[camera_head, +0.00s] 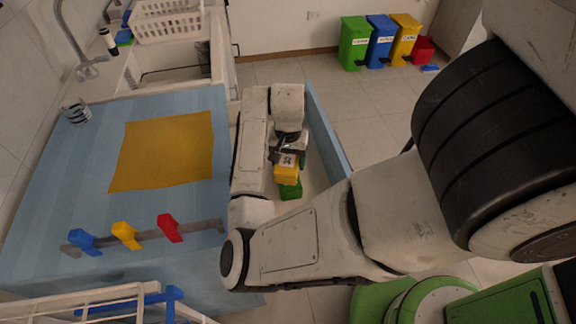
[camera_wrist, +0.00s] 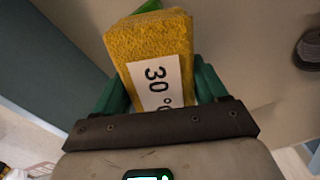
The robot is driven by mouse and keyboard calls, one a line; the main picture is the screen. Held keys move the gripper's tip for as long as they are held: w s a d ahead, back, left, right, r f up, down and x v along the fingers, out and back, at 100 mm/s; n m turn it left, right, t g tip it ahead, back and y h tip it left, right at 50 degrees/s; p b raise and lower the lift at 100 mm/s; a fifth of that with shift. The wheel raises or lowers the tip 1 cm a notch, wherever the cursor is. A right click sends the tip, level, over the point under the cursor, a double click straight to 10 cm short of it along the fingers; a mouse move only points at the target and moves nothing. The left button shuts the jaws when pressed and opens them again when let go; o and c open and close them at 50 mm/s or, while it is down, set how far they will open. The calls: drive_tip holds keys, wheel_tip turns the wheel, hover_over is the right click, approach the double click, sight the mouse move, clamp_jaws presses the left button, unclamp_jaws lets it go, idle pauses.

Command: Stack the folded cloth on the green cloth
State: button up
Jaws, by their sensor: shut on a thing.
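My gripper (camera_head: 288,157) is shut on a folded yellow cloth (camera_head: 287,173) with a white label. In the wrist view the yellow cloth (camera_wrist: 150,42) fills the space between the green fingers of my gripper (camera_wrist: 160,85), and its label reads "30 °C". The green cloth (camera_head: 291,191) shows just below the yellow cloth in the head view, partly hidden by it. A green corner (camera_wrist: 147,6) shows past the far end of the yellow cloth in the wrist view. I cannot tell whether the two cloths touch.
The cloths are in an open drawer-like space with a blue side panel (camera_head: 328,130). Coloured bins (camera_head: 380,42) stand at the back.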

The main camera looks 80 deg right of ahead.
sight(288, 157)
drive_tip(key=shift+f, duration=1.6)
drive_tip(key=shift+f, duration=0.1)
drive_tip(key=o, duration=1.1)
wheel_tip(288, 157, up, 12)
drive_tip(key=shift+r+p, duration=0.15)
drive_tip(key=shift+p, duration=0.25)
